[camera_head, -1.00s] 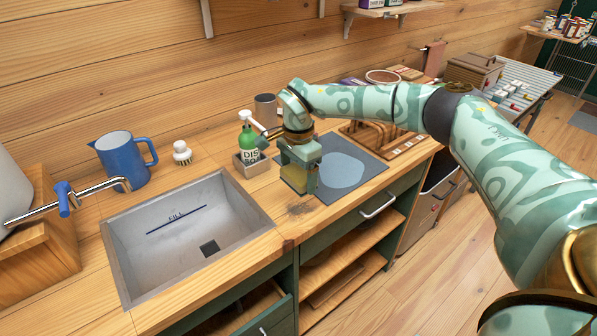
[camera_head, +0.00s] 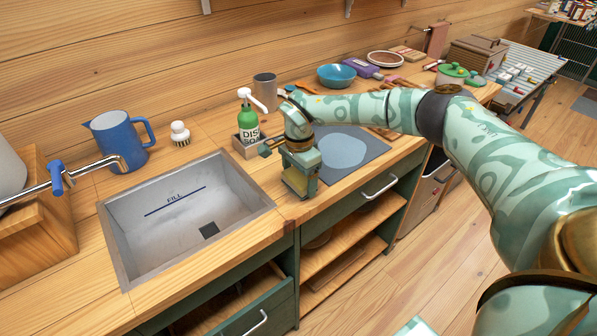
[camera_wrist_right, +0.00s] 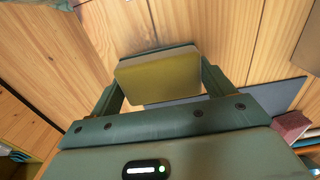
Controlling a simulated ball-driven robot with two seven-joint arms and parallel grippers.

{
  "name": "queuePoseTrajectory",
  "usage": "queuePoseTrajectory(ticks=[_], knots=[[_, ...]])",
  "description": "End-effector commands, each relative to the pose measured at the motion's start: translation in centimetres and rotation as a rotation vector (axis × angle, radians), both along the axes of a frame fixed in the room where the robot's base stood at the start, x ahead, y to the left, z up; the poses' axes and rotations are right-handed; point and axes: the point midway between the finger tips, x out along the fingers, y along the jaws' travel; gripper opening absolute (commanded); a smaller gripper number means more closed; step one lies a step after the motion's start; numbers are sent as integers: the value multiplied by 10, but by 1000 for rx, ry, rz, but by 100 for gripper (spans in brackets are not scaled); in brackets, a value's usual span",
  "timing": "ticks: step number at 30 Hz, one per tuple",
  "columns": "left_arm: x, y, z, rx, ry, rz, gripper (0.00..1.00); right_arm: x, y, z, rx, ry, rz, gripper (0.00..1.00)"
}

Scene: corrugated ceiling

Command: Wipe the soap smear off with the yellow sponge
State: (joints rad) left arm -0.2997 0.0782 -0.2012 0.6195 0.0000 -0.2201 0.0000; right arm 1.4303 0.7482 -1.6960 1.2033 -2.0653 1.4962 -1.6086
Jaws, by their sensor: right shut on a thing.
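My right gripper (camera_head: 301,172) is shut on the yellow sponge (camera_head: 295,182), low over the wooden counter between the sink and the grey mat. In the right wrist view the sponge (camera_wrist_right: 158,80) shows between the two fingers, with a paler layer along its upper edge. I cannot tell whether it touches the wood. The soap smear does not show in either view now; the gripper and sponge cover part of that counter strip. My left gripper is not in view.
The steel sink (camera_head: 255,198) lies left of the gripper. The grey mat (camera_head: 366,142) lies to the right. A blue jug (camera_head: 120,142) and a white brush (camera_head: 180,133) stand behind the sink.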

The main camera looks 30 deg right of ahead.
Motion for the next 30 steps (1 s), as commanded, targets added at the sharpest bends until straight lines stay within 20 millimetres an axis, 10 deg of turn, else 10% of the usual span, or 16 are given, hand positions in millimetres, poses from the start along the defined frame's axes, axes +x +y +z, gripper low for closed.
queuePoseTrajectory(ticks=[9, 10, 11, 20, 30], knots=[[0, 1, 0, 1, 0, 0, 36, 0, 0, -1, 0, -1, 0, 60], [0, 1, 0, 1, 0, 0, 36, 0, 0, -1, 0, -1, 0, 89], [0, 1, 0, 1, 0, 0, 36, 0, 0, -1, 0, -1, 0, 98], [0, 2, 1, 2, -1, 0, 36, 0, 0, 3, 0, -2, 0, 100], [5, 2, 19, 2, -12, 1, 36, 1, 0, 79, 0, -7, 0, 100]])
